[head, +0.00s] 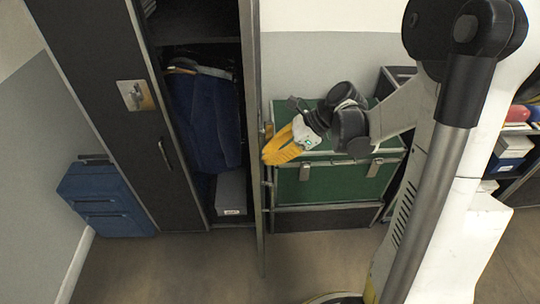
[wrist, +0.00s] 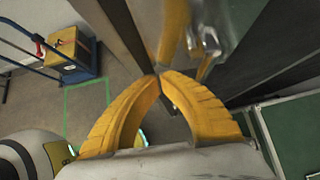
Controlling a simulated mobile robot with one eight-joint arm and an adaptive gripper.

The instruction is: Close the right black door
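The right black door (head: 254,110) of the wardrobe stands wide open, seen nearly edge-on in the head view. The left black door (head: 130,95) is closed, with a vertical handle. My gripper (head: 266,158) is on the right, outer side of the open door, close to its face. In the wrist view the yellow fingers (wrist: 158,75) meet at their tips, with nothing visible between them. The door's edge (wrist: 122,32) runs down to the fingertips there; I cannot tell whether they touch it. Blurred yellow and silver shapes on the door's face look like reflections.
A green case (head: 330,185) stands right of the door, below my gripper. Blue clothes (head: 205,120) hang inside the wardrobe above a grey box (head: 232,195). A blue case (head: 105,200) stands at left. A blue trolley with a box (wrist: 68,50) shows in the wrist view. Floor in front is clear.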

